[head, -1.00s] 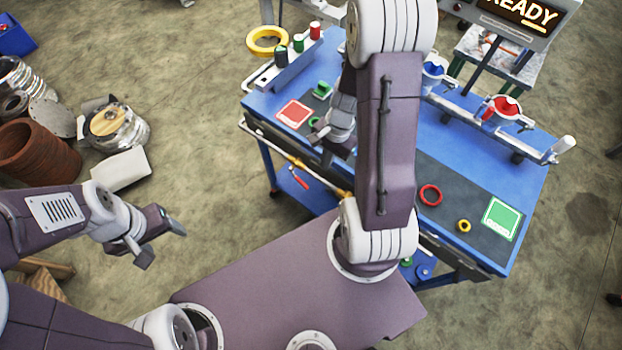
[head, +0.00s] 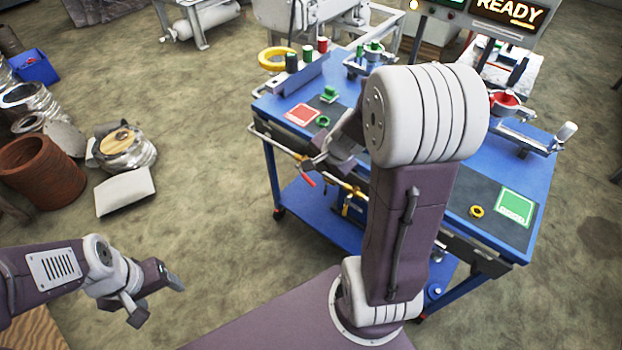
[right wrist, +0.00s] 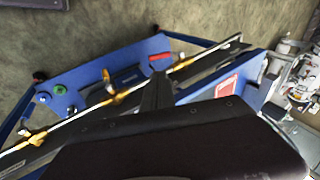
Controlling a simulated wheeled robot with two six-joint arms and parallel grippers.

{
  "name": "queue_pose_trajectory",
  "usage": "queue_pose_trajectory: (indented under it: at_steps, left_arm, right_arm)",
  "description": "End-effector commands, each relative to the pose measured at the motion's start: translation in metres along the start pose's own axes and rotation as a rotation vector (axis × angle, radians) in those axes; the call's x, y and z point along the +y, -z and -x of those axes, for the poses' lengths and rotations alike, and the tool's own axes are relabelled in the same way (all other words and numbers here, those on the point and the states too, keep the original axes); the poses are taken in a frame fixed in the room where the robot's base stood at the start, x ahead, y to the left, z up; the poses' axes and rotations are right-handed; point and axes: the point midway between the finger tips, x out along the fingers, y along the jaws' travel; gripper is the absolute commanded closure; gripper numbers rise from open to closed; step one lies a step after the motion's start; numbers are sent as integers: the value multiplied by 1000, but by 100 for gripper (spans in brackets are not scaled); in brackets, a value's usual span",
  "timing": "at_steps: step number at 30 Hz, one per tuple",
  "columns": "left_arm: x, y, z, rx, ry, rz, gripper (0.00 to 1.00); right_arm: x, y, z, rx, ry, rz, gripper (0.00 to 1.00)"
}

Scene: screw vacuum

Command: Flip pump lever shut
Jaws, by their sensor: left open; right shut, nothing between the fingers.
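A short red lever (head: 306,180) sticks down from the white pipe (head: 268,134) with yellow fittings along the blue table's near edge. In the right wrist view the red lever (right wrist: 160,59) shows by the finger end of my right gripper (right wrist: 157,92). In the head view my right gripper (head: 318,168) is shut and empty, close beside the lever; I cannot tell whether they touch. My left gripper (head: 157,298) is open and empty, away from the table at lower left. Part of the pipe is hidden behind my right arm.
The blue table (head: 265,103) holds a red card (head: 302,115), a green card (head: 514,207), a yellow ring (head: 476,211) and a red clamp (head: 505,101). A READY screen (head: 508,12) stands behind. A rust-coloured cylinder (head: 40,170) and metal parts stand at left.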

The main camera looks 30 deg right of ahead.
Motion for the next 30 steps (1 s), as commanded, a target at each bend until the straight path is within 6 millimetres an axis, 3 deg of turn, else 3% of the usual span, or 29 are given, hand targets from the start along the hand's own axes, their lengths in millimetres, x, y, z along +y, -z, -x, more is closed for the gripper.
queue_pose_trajectory:
  at_steps: [5, 18, 24, 30]
  left_arm:
    - [0, -2, -15, 0, 0, 0, 35]
    - [-1, -7, -68, 0, 0, 0, 35]
    - [-2, -8, -77, 0, 0, 0, 35]
    - [-2, -8, -78, 0, 0, 0, 35]
  right_arm:
    - [3, -1, -23, -2, -2, 1, 100]
    - [3, -2, -116, -2, -2, 1, 100]
    - [1, 0, -137, 0, -1, 1, 100]
    - [0, 0, -141, 0, -1, 0, 100]
